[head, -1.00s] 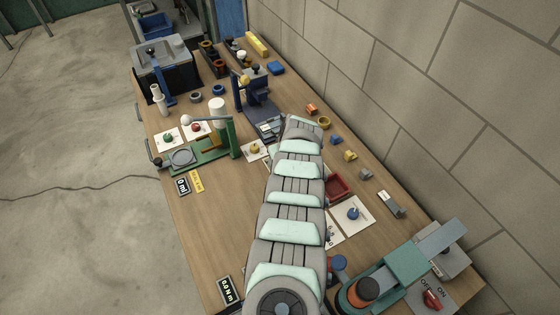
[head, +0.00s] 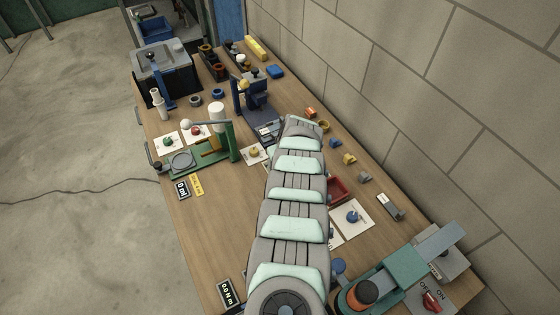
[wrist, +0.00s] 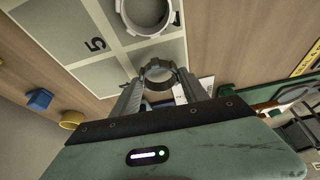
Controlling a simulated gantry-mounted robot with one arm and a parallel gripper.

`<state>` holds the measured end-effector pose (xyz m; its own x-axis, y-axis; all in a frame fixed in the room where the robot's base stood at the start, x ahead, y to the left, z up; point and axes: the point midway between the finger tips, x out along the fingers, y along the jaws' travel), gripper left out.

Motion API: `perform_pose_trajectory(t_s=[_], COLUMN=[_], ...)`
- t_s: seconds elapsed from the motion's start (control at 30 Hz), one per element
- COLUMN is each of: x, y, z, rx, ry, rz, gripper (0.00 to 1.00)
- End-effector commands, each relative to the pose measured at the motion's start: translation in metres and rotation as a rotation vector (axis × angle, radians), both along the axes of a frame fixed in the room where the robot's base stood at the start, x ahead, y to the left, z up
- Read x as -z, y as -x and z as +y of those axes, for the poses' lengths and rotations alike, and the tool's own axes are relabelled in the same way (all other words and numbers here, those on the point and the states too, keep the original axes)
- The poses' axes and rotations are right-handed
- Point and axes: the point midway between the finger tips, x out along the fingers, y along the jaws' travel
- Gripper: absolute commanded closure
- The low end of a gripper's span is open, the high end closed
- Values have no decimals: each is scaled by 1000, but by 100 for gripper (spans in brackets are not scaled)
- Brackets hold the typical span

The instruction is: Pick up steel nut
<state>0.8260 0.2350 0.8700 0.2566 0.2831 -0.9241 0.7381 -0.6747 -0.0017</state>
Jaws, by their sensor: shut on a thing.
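In the wrist view my gripper (wrist: 160,92) has its two fingers on either side of a dark grey metal ring (wrist: 158,70), which looks like the steel nut, and is shut on it. In the head view my arm hides the gripper and the nut.
A larger pale ring (wrist: 148,30) lies on the mat just beyond the nut. A blue block (wrist: 39,99) and a yellow ring (wrist: 72,119) lie to the left. In the head view, a green stand (head: 215,153) is left of my arm and a red tray (head: 341,188) right.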

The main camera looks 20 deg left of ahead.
Motion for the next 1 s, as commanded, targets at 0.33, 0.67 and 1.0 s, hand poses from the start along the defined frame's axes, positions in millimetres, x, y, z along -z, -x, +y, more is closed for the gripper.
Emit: perform_pose_trajectory(t_s=[0.33,0.67,1.0], x=[-82,-182,-247], y=[-2,-2,-2], z=[-2,-3,-2], rx=[0,2,1], ry=[3,3,0], rz=[-6,-5,-7], gripper=[92,92,92])
